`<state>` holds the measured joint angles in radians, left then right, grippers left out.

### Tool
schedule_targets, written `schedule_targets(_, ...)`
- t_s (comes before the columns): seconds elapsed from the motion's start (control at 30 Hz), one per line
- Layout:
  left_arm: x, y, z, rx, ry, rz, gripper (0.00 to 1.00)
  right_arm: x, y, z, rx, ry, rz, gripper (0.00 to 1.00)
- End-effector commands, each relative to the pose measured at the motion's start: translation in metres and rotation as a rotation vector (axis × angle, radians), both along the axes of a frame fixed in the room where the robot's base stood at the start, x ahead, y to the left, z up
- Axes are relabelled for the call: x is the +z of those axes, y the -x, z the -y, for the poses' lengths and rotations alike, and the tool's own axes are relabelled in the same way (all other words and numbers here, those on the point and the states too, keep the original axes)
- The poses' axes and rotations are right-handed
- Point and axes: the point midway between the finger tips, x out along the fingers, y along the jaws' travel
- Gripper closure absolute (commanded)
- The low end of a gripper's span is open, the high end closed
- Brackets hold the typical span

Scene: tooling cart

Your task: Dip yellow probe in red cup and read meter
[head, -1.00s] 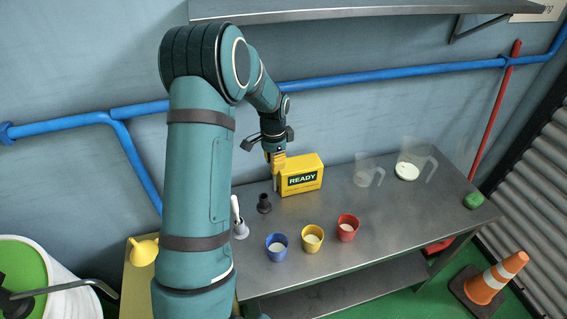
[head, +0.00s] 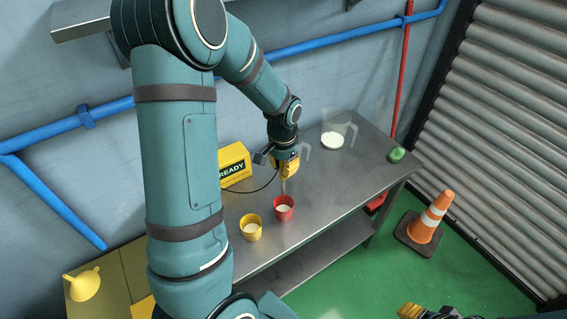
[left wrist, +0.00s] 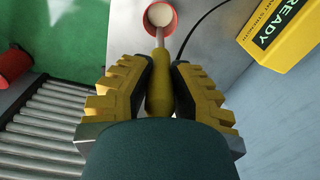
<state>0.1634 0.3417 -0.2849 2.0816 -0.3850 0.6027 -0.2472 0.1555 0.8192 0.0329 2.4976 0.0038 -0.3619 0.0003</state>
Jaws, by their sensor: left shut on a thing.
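My left gripper (head: 287,172) is shut on the yellow probe (left wrist: 160,92), whose handle lies between the yellow finger pads in the left wrist view. The probe's thin shaft points down toward the red cup (head: 284,212). In the left wrist view the tip overlaps the near rim of the red cup (left wrist: 160,8); I cannot tell whether it is inside. The cup holds something pale. The yellow meter (head: 236,165) reads READY and stands behind and left of the cup, with a black cable running to the probe. My right gripper (head: 412,312) barely shows at the bottom edge.
A yellow cup (head: 251,231) stands left of the red one. A clear jug (head: 335,137) with white contents and another clear vessel stand at the back. A green object (head: 397,154) lies at the table's right end. An orange cone (head: 432,219) stands on the floor.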

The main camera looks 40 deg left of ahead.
Motion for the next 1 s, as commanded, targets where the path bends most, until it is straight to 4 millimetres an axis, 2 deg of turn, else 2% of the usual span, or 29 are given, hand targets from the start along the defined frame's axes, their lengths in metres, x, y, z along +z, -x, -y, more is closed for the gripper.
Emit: schedule_targets(1.0,-0.090,0.000,0.000,-0.001,0.000,-0.002,1.00,-0.078,-0.002,-0.003,-0.002,0.015,-0.002,0.53)
